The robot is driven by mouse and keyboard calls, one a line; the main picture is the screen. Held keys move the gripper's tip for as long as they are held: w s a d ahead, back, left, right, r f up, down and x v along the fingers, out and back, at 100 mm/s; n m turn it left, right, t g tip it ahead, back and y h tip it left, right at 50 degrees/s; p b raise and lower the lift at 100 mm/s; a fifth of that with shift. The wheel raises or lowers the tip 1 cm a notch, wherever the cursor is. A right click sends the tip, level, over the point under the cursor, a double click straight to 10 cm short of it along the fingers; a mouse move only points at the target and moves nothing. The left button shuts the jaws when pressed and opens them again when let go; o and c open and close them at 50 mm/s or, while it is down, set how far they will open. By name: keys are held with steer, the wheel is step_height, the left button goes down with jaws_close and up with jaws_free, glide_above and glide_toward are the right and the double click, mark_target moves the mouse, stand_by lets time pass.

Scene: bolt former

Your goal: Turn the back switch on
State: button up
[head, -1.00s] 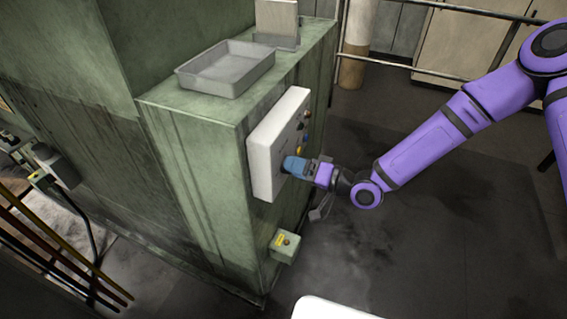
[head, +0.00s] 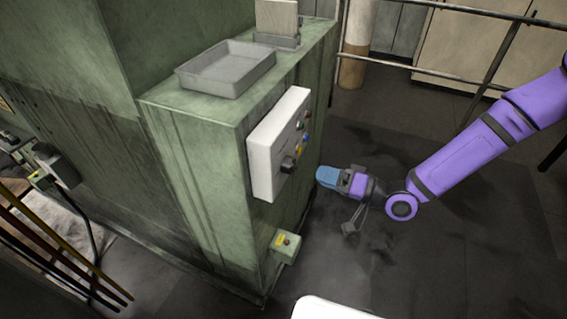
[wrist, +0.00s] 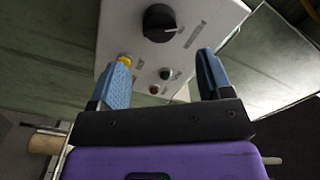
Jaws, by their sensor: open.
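A black rotary switch (head: 288,164) sticks out of the lower front part of the white control panel (head: 264,157) on the green machine. The switch also shows in the wrist view (wrist: 159,23), at the top centre, with a pale mark at its right side. No other large switch shows on the panel. My gripper (head: 321,176) has blue fingers and stands to the right of the panel, apart from it. In the wrist view my gripper (wrist: 165,55) is open, with nothing between its fingers. The switch lies beyond the fingertips, untouched.
A yellow button (wrist: 124,60), a green button (wrist: 166,74) and a red button (wrist: 154,89) sit near the switch. A small green box (head: 285,246) juts out below the panel. A grey tray (head: 228,70) lies on the machine. Floor to the right is clear.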

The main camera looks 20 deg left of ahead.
mark_target(296, 167)
steer(key=a, duration=0.2)
steer(key=a+m, duration=0.1)
steer(key=a, duration=0.2)
steer(key=a+m, duration=0.1)
steer(key=a, duration=0.2)
steer(key=shift+w+a, duration=0.1)
steer(key=shift+w, duration=0.2)
steer(key=n, duration=0.2)
steer(key=shift+n, duration=0.4)
steer(key=n, duration=0.4)
